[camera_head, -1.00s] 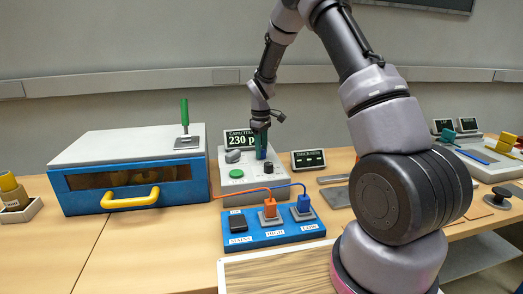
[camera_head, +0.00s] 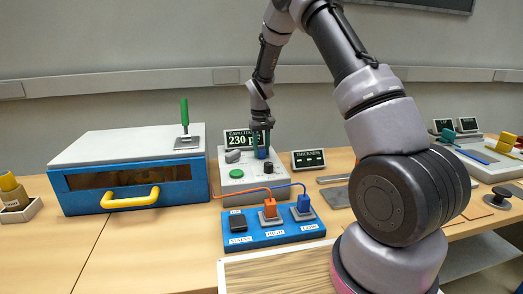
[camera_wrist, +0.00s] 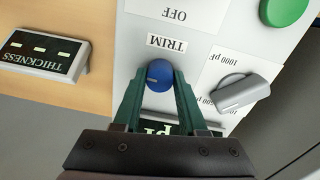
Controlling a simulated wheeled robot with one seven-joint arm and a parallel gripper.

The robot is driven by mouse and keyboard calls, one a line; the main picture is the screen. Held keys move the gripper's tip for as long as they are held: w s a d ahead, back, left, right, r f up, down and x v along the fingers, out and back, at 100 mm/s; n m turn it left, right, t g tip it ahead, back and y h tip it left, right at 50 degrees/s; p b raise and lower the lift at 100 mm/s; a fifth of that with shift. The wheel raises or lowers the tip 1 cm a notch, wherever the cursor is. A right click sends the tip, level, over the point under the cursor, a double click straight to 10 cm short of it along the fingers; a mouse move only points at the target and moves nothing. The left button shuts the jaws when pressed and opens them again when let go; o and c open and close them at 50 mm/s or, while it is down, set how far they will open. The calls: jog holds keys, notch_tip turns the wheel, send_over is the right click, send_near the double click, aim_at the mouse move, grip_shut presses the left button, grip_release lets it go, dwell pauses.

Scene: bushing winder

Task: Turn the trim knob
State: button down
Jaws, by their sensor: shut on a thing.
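The blue trim knob (camera_wrist: 157,78) sits on the light panel beside the upside-down TRIM label in the wrist view. It also shows in the head view (camera_head: 262,154), partly covered. My gripper (camera_wrist: 160,84) has its two green fingers on either side of the knob, shut on it. In the head view my gripper (camera_head: 261,141) points down at the panel of the capacitance meter (camera_head: 232,180). The capacitance display (camera_head: 239,140) reads 230 with its unit partly hidden by the gripper.
On the panel are a grey selector knob (camera_wrist: 240,93), a green button (camera_wrist: 284,10) and a black knob (camera_head: 267,167). The thickness display (camera_head: 308,159) stands to the right. A blue terminal block (camera_head: 270,238) with orange and blue plugs is in front. A blue-fronted box (camera_head: 130,180) stands left.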

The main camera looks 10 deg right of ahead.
aim_at(261, 150)
jog(key=m, duration=0.4)
jog(key=shift+m, duration=2.2)
jog(key=shift+c, duration=2.3)
grip_release()
notch_tip(261, 150, up, 11)
jog(key=shift+w+f, duration=0.1)
